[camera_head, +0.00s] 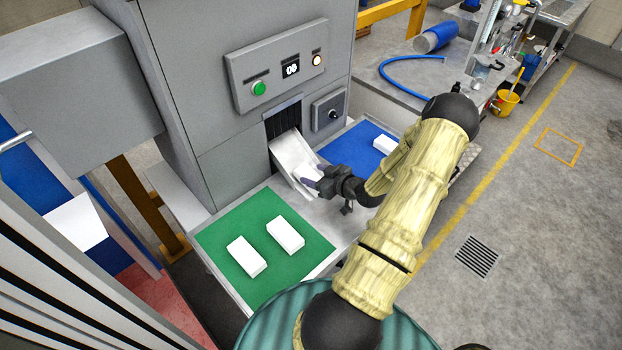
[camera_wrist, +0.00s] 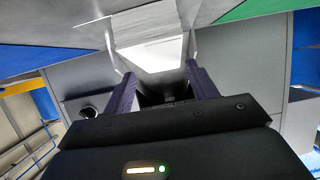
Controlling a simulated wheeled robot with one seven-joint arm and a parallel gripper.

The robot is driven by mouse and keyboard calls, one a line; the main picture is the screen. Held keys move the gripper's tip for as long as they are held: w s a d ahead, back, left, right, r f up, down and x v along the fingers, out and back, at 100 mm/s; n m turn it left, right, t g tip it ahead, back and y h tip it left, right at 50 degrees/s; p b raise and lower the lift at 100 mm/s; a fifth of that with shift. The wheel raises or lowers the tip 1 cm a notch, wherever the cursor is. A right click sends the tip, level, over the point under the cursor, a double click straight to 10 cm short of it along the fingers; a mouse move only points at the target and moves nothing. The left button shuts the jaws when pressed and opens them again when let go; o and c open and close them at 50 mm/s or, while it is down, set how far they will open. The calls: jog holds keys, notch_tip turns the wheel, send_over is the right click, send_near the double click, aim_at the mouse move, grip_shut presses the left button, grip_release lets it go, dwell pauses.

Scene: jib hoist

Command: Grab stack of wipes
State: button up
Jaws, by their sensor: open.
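A pale chute (camera_head: 283,178) slopes down from a dark slot in the grey machine. A white stack of wipes (camera_head: 293,153) appears to lie in it, though its edges are hard to tell from the chute. My gripper (camera_head: 314,178) is at the lower end of the chute. In the wrist view, the purple fingers of my gripper (camera_wrist: 160,75) stand apart, with the bright white stack (camera_wrist: 152,52) ahead of the gap between them. Nothing is held. Two white stacks (camera_head: 247,257) (camera_head: 285,234) lie on the green mat (camera_head: 225,233), and another (camera_head: 385,144) on the blue mat (camera_head: 346,152).
The grey machine (camera_head: 215,95) stands behind the chute, with a control panel (camera_head: 277,65) above the slot and a knob box (camera_head: 328,110) to its right. Bare metal table shows between the mats. A cart with cleaning things and a yellow bucket (camera_head: 504,103) stands at the back right.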

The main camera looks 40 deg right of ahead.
aim_at(307, 172)
jog(key=p+x, duration=0.1)
jog(key=x, duration=0.2)
jog(key=shift+w+a+p, duration=0.25)
jog(key=shift+p, duration=0.1)
jog(key=shift+w+f, duration=0.25)
jog(key=shift+w, duration=0.2)
jog(key=shift+c, duration=0.2)
jog(key=c, duration=0.7)
